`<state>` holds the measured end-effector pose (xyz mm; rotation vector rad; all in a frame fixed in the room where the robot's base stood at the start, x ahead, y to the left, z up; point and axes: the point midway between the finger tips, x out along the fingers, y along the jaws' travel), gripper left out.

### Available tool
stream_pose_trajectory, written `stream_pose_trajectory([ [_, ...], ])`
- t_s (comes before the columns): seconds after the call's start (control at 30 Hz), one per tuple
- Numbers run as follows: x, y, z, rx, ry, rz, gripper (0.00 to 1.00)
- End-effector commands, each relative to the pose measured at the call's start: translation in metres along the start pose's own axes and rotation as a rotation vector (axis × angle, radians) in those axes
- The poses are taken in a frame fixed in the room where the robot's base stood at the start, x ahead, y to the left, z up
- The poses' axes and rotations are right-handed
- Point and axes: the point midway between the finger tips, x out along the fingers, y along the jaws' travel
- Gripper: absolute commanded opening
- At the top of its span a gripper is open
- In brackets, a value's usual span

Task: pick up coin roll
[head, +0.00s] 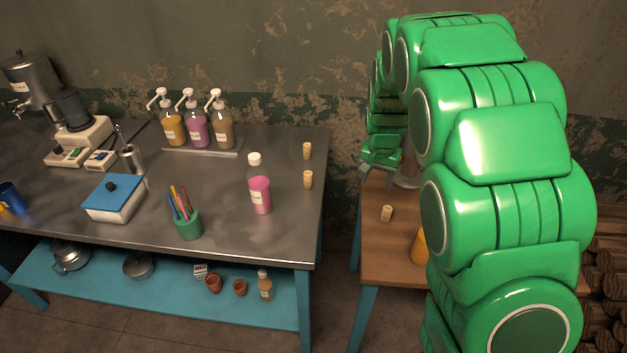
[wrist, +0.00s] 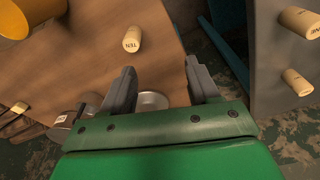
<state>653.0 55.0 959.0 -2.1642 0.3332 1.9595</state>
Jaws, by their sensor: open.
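One small tan coin roll (head: 386,214) stands on the wooden table. It shows in the wrist view (wrist: 132,38) with TEN on its end, beyond the fingertips and apart from them. Two similar rolls stand near the right edge of the metal table, a rear one (head: 307,150) and a front one (head: 308,179). They also show at the right of the wrist view, one high (wrist: 297,21) and one lower (wrist: 297,82). My gripper (wrist: 161,77) is open, with nothing held between its fingers. In the head view it is partly hidden at the wooden table's back left.
An orange cup (head: 419,246) stands at the wooden table's front, partly behind my arm. A pink bottle (head: 260,188) and pen cup (head: 188,224) stand on the metal table (head: 285,225). A gap separates the tables.

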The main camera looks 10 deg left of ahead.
Motion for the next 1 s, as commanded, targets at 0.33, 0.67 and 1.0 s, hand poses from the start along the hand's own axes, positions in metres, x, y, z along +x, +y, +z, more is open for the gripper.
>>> stream_pose_trajectory([
  [0.33,-0.002,-0.134,-0.003,-0.158,-0.064,-0.011,0.60],
  [0.67,-0.006,-0.200,0.010,-0.237,-0.097,-0.014,0.60],
  [1.0,0.019,-0.201,0.013,-0.240,-0.101,-0.012,0.60],
])
